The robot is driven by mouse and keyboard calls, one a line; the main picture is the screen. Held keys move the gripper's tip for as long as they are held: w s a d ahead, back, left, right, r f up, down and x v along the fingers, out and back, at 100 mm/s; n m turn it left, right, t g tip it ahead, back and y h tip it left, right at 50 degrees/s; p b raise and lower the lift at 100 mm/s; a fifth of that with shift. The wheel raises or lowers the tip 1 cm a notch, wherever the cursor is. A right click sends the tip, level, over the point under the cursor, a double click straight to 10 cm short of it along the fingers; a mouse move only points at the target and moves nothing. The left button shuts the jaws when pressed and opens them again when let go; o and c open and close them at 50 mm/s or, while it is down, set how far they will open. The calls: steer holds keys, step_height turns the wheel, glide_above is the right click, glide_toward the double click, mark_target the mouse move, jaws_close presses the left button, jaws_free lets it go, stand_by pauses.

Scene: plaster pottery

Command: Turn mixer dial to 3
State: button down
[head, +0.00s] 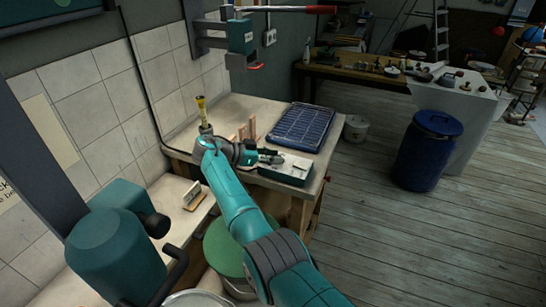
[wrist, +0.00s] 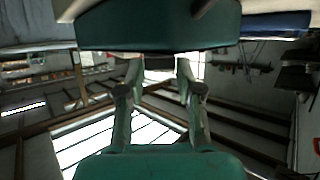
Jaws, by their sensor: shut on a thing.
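A teal box with a pale top (head: 293,170) sits at the front edge of the worktable in the head view. It appears to be the teal body (wrist: 160,28) across the top of the wrist view. My gripper (head: 272,157) reaches to the box's left side. In the wrist view my gripper (wrist: 160,72) has its two fingers on either side of a small dark knob (wrist: 159,62) at the teal body's edge, shut on it. This looks like the mixer dial. Its markings and pointer are hidden, so I cannot read its setting.
A dark blue ribbed tray (head: 302,127) lies behind the box on the worktable (head: 238,108). A yellow-topped tool (head: 202,108) stands near the wall. A blue barrel (head: 428,150) stands right; the floor between is open.

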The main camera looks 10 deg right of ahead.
steer(key=shift+f, duration=0.15)
steer(key=c, duration=0.8)
jaws_free()
steer(key=shift+o, duration=0.2)
steer(key=shift+a+r, duration=0.3)
steer(key=shift+a, duration=0.2)
steer(key=v, duration=1.1)
steer(key=shift+f, duration=0.1)
